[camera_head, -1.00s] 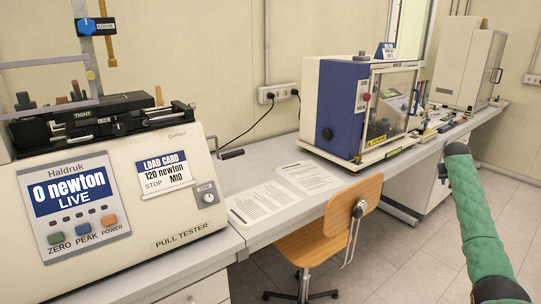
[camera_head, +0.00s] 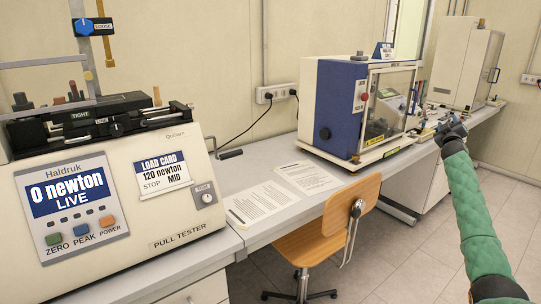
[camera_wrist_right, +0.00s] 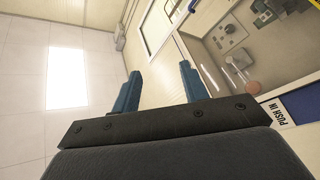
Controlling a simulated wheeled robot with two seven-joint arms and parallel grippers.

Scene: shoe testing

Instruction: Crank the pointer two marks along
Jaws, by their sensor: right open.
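The white pull tester (camera_head: 150,205) stands at the left of the bench, its display reading 0 newton LIVE. A dark crank handle (camera_head: 230,154) sticks out at its right side. A black carriage (camera_head: 90,118) on its top carries labels including TIGHT; I cannot make out a pointer there for certain. My right gripper (camera_head: 450,128) is at the right, far from the pull tester, in front of the bench's far part. In the right wrist view its two blue fingers (camera_wrist_right: 160,85) are apart with nothing between them. My left gripper is out of view.
A blue and white cabinet with a clear door (camera_head: 388,105) stands mid-bench. Printed sheets (camera_head: 262,203) lie on the bench before it. A wooden chair (camera_head: 325,215) stands at the front edge. A tall white cabinet (camera_head: 462,65) is at the back right.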

